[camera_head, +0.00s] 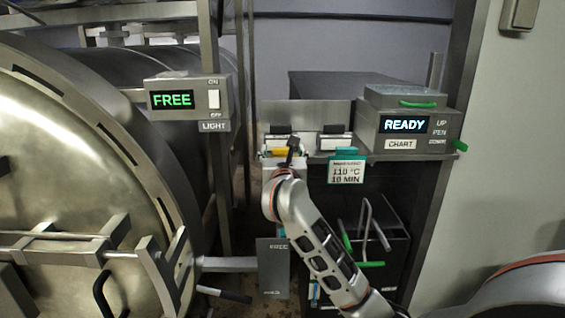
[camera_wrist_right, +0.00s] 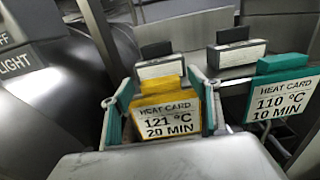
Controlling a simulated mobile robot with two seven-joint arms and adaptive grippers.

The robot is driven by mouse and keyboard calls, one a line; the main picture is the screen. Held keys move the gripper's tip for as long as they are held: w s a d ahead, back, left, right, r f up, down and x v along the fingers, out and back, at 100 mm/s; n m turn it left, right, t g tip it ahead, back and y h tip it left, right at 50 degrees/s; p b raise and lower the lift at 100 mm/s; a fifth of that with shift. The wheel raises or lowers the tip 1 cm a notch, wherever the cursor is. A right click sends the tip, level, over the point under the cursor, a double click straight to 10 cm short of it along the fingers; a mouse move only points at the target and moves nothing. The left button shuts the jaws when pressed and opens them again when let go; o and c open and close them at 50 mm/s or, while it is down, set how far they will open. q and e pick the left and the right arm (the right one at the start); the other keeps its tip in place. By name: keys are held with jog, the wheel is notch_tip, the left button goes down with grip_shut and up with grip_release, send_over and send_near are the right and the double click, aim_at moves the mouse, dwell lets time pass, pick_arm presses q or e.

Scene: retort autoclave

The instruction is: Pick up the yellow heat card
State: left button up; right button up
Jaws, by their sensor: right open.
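The yellow heat card (camera_wrist_right: 166,116), marked 121 °C and 20 MIN, stands upright in the middle of the right wrist view. Its yellow top edge (camera_head: 280,151) shows in the head view, partly hidden by my arm. My right gripper (camera_wrist_right: 162,108) is open, with one teal-padded finger on each side of the card. I cannot tell whether either finger touches it. In the head view my right gripper (camera_head: 289,151) is small and mostly hidden behind its own wrist. My left gripper is not in view.
A teal heat card (camera_wrist_right: 283,98), marked 110 °C and 10 MIN, hangs close on the right. Two label holders (camera_wrist_right: 160,66) stand behind the cards. The READY chart box (camera_head: 405,125) is to the right, the FREE light box (camera_head: 188,100) and round autoclave door (camera_head: 70,150) to the left.

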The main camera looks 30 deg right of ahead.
jog(key=shift+w+d, duration=0.2)
jog(key=shift+w, duration=0.1)
jog(key=c, duration=1.2)
jog(key=shift+o, duration=0.2)
